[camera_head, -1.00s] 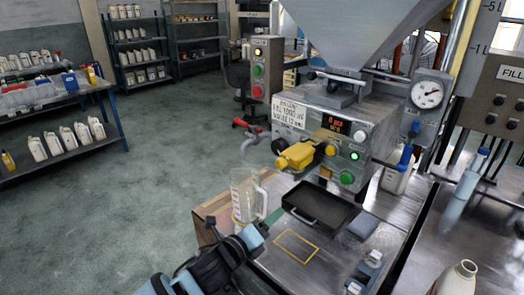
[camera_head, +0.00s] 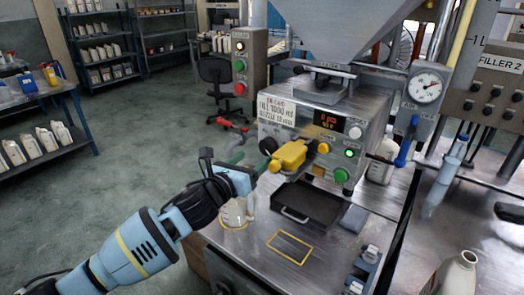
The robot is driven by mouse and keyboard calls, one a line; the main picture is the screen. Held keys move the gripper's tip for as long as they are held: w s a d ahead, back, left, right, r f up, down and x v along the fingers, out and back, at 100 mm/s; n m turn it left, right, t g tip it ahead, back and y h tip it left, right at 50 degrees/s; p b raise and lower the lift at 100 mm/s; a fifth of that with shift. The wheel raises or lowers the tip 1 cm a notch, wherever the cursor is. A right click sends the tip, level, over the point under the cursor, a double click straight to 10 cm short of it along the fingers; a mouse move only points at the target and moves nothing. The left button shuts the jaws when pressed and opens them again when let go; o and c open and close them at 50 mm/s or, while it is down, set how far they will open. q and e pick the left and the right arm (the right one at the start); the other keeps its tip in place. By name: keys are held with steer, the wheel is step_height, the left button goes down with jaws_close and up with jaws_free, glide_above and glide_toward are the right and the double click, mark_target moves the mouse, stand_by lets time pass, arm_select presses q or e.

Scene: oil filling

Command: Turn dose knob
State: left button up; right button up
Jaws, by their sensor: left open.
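The filler's front panel (camera_head: 300,152) carries a red-lit display (camera_head: 326,119), a pale round knob (camera_head: 355,132), a yellow knob (camera_head: 323,148), a lit green button (camera_head: 350,153) and a green knob (camera_head: 341,175). I cannot tell from any readable label which is the dose knob. My left gripper (camera_head: 259,167) is open, in front and left of the yellow nozzle block (camera_head: 289,156). It appears apart from all the knobs. My right gripper is not seen.
A black drip tray (camera_head: 308,203) lies under the nozzle. A yellow-outlined square (camera_head: 290,248) marks the bare steel table. A white bottle (camera_head: 457,275) stands at the front right. A blue-handled lever (camera_head: 403,153) sits right of the panel.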

mark_target(265, 148)
arm_select(q)
steer(key=shift+x, duration=2.95)
steer(key=c, duration=1)
